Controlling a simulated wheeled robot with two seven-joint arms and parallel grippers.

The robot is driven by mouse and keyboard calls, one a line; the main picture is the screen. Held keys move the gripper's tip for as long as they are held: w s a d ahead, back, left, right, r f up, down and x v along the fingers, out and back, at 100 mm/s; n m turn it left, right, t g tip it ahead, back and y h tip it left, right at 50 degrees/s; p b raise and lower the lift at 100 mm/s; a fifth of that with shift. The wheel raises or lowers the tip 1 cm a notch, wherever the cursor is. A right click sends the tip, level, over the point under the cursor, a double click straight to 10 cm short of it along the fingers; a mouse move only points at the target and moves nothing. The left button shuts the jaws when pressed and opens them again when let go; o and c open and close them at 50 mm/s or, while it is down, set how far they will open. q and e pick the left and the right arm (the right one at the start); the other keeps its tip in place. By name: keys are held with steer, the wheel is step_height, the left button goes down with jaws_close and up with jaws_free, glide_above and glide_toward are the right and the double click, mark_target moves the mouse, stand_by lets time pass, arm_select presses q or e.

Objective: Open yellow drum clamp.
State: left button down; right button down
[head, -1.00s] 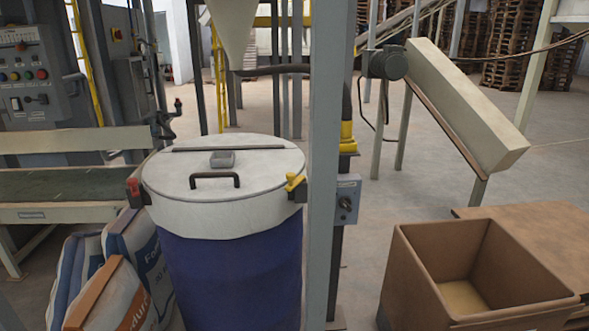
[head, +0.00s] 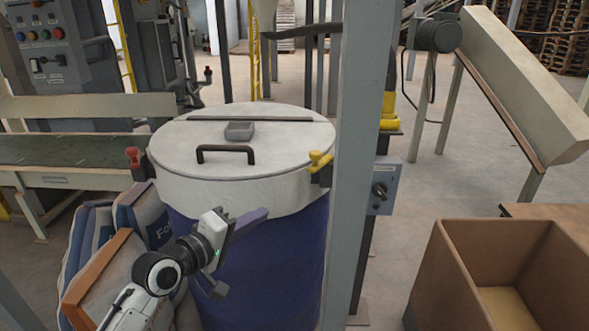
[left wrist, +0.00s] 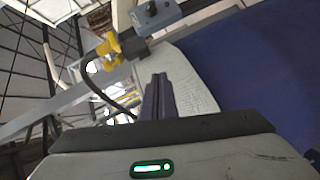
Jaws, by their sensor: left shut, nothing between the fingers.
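The yellow drum clamp (head: 319,160) sits on a dark bracket at the right side of the drum's white lid (head: 270,140). Its handle sticks up at the rim, next to a grey post. It also shows in the left wrist view (left wrist: 108,50), up and left of the fingers. The drum's blue body (head: 265,270) is below the lid. My left gripper (head: 262,214) is shut and empty in front of the drum, below and left of the yellow clamp and apart from it. Its fingers show in the left wrist view (left wrist: 158,95). My right gripper is not in view.
A red clamp (head: 133,158) is at the lid's left side. A grey post (head: 352,220) stands close right of the yellow clamp, with a control box (head: 384,186) behind it. Filled sacks (head: 105,250) lean left of the drum. An open cardboard box (head: 436,275) is at lower right.

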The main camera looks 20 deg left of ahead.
arm_select(q)
step_height(320, 180, up, 10)
steer(key=w+a+n+t+h, duration=0.1)
steer(key=w+a+n+t, duration=0.1)
steer(key=w+n, duration=0.1)
steer(key=w+d, duration=0.7)
steer(key=w, duration=0.2)
steer(key=shift+f, duration=0.15)
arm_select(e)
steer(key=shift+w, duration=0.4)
arm_select(q)
steer(key=shift+d, duration=0.1)
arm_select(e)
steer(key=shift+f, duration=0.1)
